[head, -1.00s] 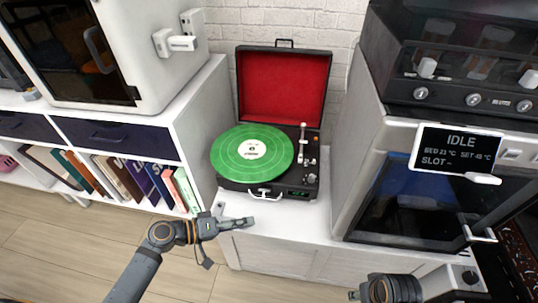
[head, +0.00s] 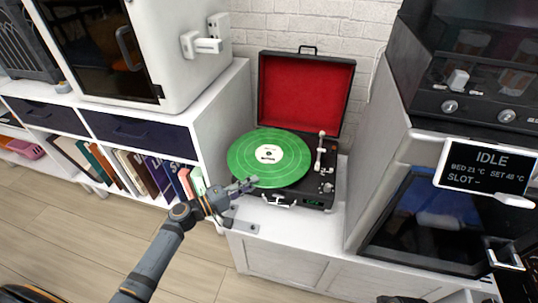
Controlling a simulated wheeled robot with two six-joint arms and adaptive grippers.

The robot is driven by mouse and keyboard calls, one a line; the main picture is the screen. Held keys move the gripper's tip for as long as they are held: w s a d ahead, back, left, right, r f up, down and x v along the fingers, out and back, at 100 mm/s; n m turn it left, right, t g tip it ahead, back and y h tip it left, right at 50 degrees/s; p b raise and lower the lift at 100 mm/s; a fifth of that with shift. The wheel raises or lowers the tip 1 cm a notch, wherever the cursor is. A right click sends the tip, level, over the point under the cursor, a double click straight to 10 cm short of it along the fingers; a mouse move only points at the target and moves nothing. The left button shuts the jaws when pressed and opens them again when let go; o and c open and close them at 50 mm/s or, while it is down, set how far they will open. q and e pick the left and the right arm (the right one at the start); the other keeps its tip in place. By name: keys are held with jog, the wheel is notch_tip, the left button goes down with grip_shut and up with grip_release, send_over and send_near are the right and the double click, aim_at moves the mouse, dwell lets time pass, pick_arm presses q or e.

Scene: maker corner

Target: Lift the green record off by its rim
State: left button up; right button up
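The green record (head: 250,168) with a pale label lies flat on the black turntable (head: 315,200) with its red-lined lid open. Its left edge overhangs the turntable case. A tonearm (head: 320,150) stands on the right side of the deck. My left gripper (head: 244,206) is open and empty at the record's front left rim. One finger overlaps the rim in the picture; the other is lower, over the white cabinet's front edge. I cannot tell whether the upper finger touches the record. Only a dark sliver of my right arm shows at the bottom edge.
The turntable stands on a white cabinet top (head: 300,232). A bookshelf with several books (head: 150,172) is at left. A grey machine with a screen reading IDLE (head: 487,168) stands close on the right. The cabinet top in front of the turntable is clear.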

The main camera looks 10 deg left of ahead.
aim_at(263, 175)
pick_arm(q)
jog(key=x, duration=0.5)
jog(key=shift+w+a, duration=0.1)
jog(key=shift+w, duration=0.1)
grip_shut()
jog(key=shift+r, duration=0.5)
jog(key=r+p, duration=0.1)
jog(key=r, duration=0.2)
jog(key=shift+s+p, duration=0.35)
jog(key=s+r+p, duration=0.1)
jog(key=r, duration=0.1)
jog(key=s+r+p, duration=0.1)
jog(key=s+r, duration=0.1)
jog(key=shift+s+r, duration=0.3)
jog(key=shift+s, duration=0.05)
jog(key=s+r, duration=0.4)
jog(key=s, duration=0.5)
jog(key=shift+s+d+r+p, duration=0.2)
jog(key=shift+s+p, duration=0.15)
jog(key=shift+p, duration=0.1)
pick_arm(e)
jog(key=s+d+f, duration=0.1)
jog(key=d+f, duration=0.2)
jog(key=f, duration=1.1)
jog(key=shift+d+h, duration=0.2)
jog(key=shift+h, duration=0.2)
